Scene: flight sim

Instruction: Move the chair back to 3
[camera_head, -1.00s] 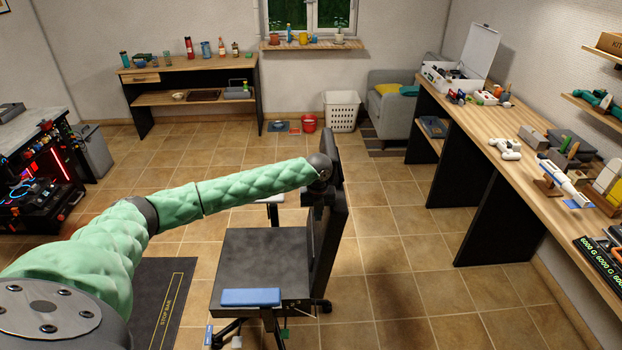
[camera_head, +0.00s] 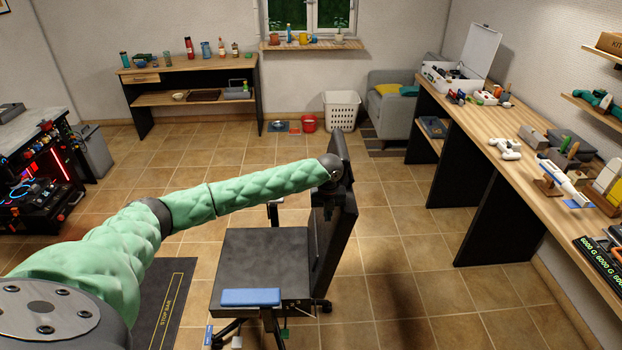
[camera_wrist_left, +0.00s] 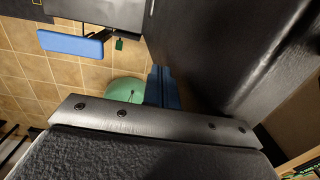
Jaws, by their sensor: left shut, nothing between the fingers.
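The black office chair stands in the lower middle of the head view, with its flat seat (camera_head: 262,258) and blue armrest pad (camera_head: 251,297). Its backrest (camera_head: 336,245) rises at the seat's right side and leans to the right. My left gripper (camera_head: 319,208) points down at the seat-facing side of the backrest. It is shut with nothing in it, partly hidden by dark parts. The wrist view shows its dark blue fingers (camera_wrist_left: 162,88) close beside a large dark panel (camera_wrist_left: 225,45); contact is hard to tell. No number 3 is readable. My right gripper is out of view.
A long workbench (camera_head: 470,110) with tools runs along the right. A shelf table (camera_head: 190,68) stands at the back left, with a white basket (camera_head: 341,110) to its right. A dark mat (camera_head: 172,300) lies left of the chair. Tiled floor right of the backrest is clear.

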